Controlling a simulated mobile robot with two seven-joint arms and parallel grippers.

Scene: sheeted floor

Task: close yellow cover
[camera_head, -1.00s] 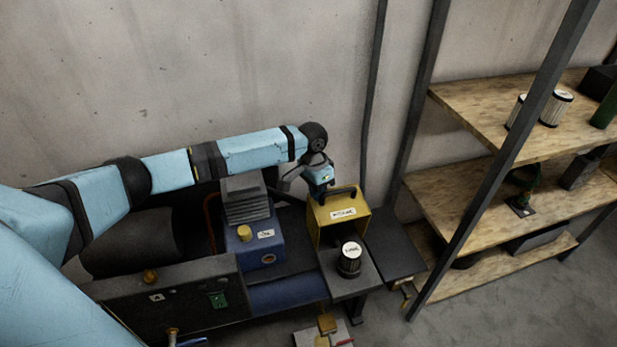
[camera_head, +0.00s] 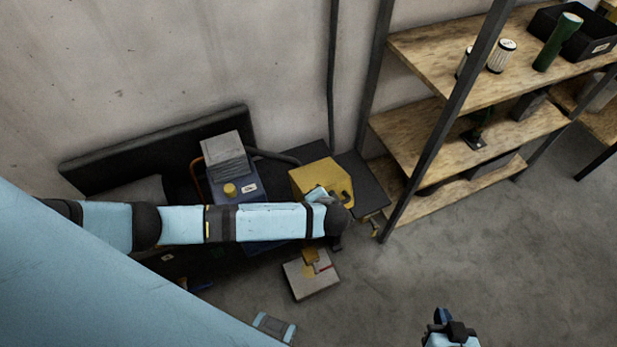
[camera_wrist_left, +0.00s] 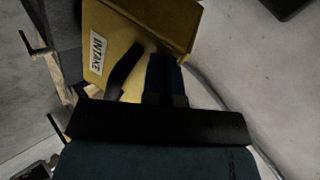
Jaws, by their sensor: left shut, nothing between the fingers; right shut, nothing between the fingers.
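The yellow cover (camera_head: 318,175) is on the machine by the wall, just beyond my left wrist in the head view. The left wrist view shows its yellow face (camera_wrist_left: 105,24), INTAKE label (camera_wrist_left: 97,52) and black handle (camera_wrist_left: 124,72). My left gripper (camera_wrist_left: 164,62) is shut and empty, its fingers beside the handle and close against the cover; contact is unclear. In the head view my left forearm and wrist hide the cover's lower front and what lies below it. My right gripper (camera_head: 443,318) is shut and empty at the bottom edge, far from the cover.
A wooden shelf (camera_head: 470,135) with a dark post stands to the right. A pale block (camera_head: 312,280) lies on the floor; open floor lies right of it.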

